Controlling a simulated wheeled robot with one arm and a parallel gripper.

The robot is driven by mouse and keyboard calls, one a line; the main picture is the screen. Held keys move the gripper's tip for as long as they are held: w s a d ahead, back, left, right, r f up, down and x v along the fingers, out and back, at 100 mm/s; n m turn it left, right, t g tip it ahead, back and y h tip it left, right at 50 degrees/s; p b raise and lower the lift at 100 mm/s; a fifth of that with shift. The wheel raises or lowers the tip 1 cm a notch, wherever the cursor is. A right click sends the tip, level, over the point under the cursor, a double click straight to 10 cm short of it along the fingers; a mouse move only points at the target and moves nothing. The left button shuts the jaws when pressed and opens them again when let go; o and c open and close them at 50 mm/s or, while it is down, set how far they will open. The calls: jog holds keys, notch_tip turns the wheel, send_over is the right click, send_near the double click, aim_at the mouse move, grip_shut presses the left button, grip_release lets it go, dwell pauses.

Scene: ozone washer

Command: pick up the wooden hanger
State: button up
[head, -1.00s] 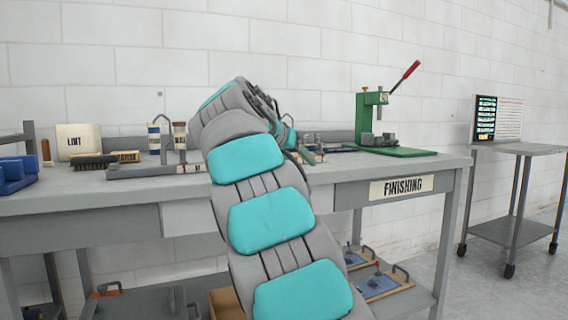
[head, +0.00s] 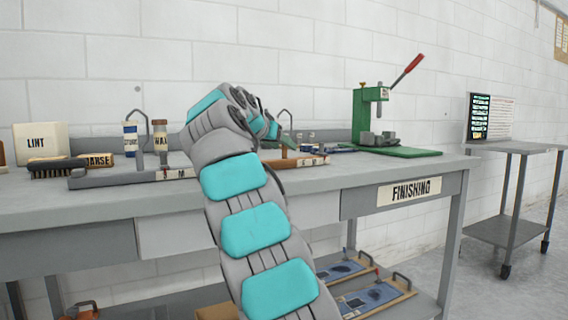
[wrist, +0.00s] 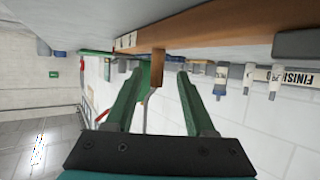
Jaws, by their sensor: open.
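The wooden hanger (head: 304,162) rests on the bench in the head view, just right of my wrist, with its metal hook pointing up. In the wrist view, which is upside down, its brown bar (wrist: 212,27) with a small white label runs across the top. Its short wooden neck (wrist: 157,68) and the bent hook show between my fingers. My gripper (wrist: 161,74) is open, its green fingertips on either side of the neck with a gap at the right. In the head view my gripper (head: 277,131) is partly hidden by my arm.
A grey hanger (head: 118,178) with a hook stands left of my arm. Behind it are a brush (head: 55,168), two bottles and a LINT box (head: 40,142). A green press (head: 368,115) stands to the right on the workbench (head: 70,204). A cart (head: 515,149) is farther right.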

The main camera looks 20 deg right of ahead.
jog(key=x, duration=0.4)
jog(key=shift+s+d+f, duration=0.1)
jog(key=shift+d, duration=0.2)
grip_shut()
dwell(0.4)
